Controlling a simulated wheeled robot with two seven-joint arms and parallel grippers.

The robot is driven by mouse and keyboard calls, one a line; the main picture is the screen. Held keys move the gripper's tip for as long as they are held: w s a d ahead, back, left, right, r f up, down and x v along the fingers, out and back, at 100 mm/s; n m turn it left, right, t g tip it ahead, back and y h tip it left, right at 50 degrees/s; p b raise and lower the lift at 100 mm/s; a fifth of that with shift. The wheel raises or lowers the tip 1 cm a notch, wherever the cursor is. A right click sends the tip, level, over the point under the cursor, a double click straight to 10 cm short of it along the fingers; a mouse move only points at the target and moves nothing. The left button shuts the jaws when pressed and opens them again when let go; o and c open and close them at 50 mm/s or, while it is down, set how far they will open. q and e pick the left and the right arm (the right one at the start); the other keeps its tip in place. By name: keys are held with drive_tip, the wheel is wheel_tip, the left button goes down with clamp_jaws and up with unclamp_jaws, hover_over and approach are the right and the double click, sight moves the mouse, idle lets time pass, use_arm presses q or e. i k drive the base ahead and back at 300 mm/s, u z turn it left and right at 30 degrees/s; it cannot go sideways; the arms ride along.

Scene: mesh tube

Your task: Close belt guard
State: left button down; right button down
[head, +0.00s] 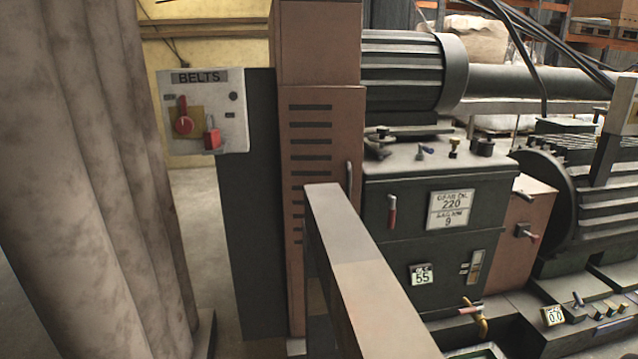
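The likely belt guard is a tall brown-red panel (310,215) with rows of dark horizontal slots, left of centre in the head view. A slim vertical handle (349,180) sits near its right edge. I cannot tell from this view how far the panel stands open. Left of it, a light grey control box labelled BELTS (208,110) carries a red rotary switch (184,118) and a red padlock (212,135). No belts are visible. Neither of my grippers is in view.
A grey-brown bar (365,280) crosses the near foreground and hides the panel's lower right. A dark green gear oil tank (415,240) stands right of the panel, below a ribbed motor (405,75). A thick mottled column (100,180) fills the left. Bare floor (200,215) shows between.

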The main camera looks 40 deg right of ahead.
sight(322, 128)
drive_tip(key=z, duration=0.2)
drive_tip(key=i, duration=0.7)
drive_tip(key=z, duration=0.65)
